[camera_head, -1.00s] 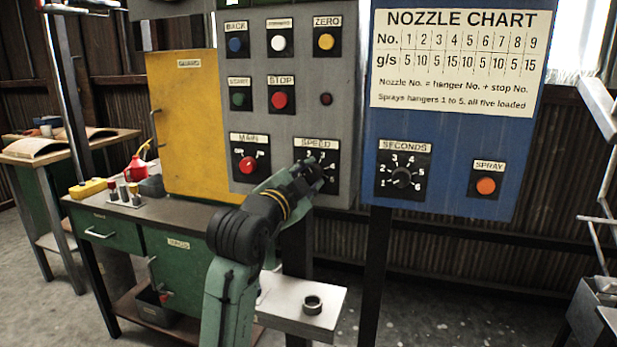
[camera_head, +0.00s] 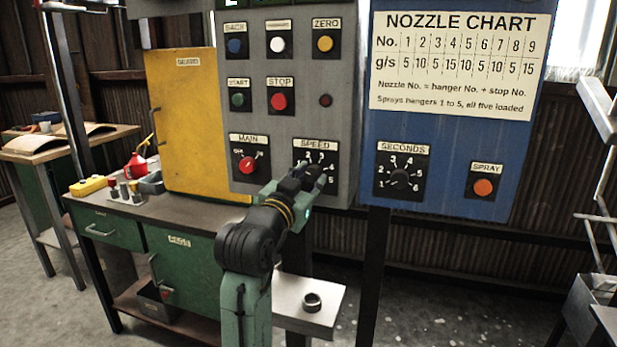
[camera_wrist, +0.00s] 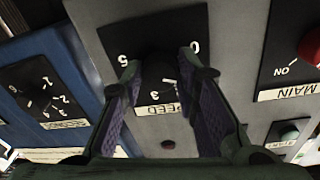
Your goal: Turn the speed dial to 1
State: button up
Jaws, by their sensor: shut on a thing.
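The speed dial (camera_head: 316,152) is on a black plate labelled SPEED, low on the grey panel. My gripper (camera_head: 312,176) is at the plate's lower part and hides the knob in the head view. In the wrist view, which is upside down, the dial plate (camera_wrist: 146,33) shows the numbers 0, 3 and 5. My gripper's two purple-padded fingers (camera_wrist: 160,88) stand on either side of the dark knob and are shut on it. Which number the knob points to cannot be made out.
The red main switch (camera_head: 248,165) is just left of the speed dial, and the stop button (camera_head: 279,101) is above. The blue panel with the seconds dial (camera_head: 402,180) and spray button (camera_head: 484,187) is to the right. A metal shelf (camera_head: 290,308) juts out below.

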dwell(0.3)
jog(key=o, duration=1.2)
jog(key=shift+c, duration=0.2)
jog(key=v, duration=1.2)
